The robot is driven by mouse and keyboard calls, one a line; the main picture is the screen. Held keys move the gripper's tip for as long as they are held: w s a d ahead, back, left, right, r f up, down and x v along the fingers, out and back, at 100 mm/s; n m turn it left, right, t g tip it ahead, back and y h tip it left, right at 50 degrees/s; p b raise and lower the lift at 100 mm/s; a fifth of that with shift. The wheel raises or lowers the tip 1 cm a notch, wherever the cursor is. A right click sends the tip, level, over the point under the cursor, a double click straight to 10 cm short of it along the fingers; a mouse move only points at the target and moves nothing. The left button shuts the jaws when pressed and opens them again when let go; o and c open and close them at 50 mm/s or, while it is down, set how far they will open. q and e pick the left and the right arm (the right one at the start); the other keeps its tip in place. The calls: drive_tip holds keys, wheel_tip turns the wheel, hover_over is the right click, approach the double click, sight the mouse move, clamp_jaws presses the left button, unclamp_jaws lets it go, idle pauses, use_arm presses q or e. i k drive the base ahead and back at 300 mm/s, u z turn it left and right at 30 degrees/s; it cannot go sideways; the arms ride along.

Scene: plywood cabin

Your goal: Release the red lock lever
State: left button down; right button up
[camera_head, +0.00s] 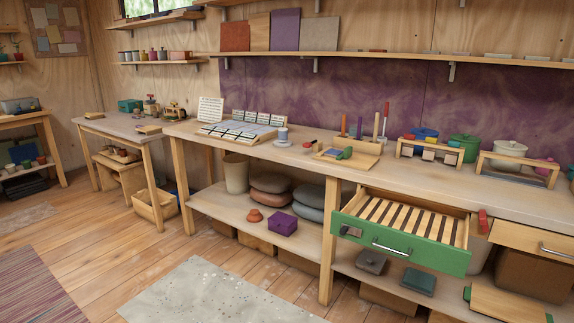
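A small upright red piece (482,221), which looks like the red lock lever, is at the front edge of the workbench. It sits between the green-fronted drawer (400,244) and a plain wooden drawer (535,240) on the right. The green-fronted drawer is pulled out and shows wooden slats inside. It has a metal handle (391,249) and a small dark fitting (351,231) on its front. The lever is too small to tell how it is latched. Neither of my grippers is in view.
Open floor with a pale rug (215,293) lies in front.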

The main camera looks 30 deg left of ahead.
sight(307, 145)
drive_tip(key=k, duration=0.4)
drive_tip(key=u, duration=0.95)
drive_tip(key=i, duration=1.35)
drive_tip(key=z, duration=0.6)
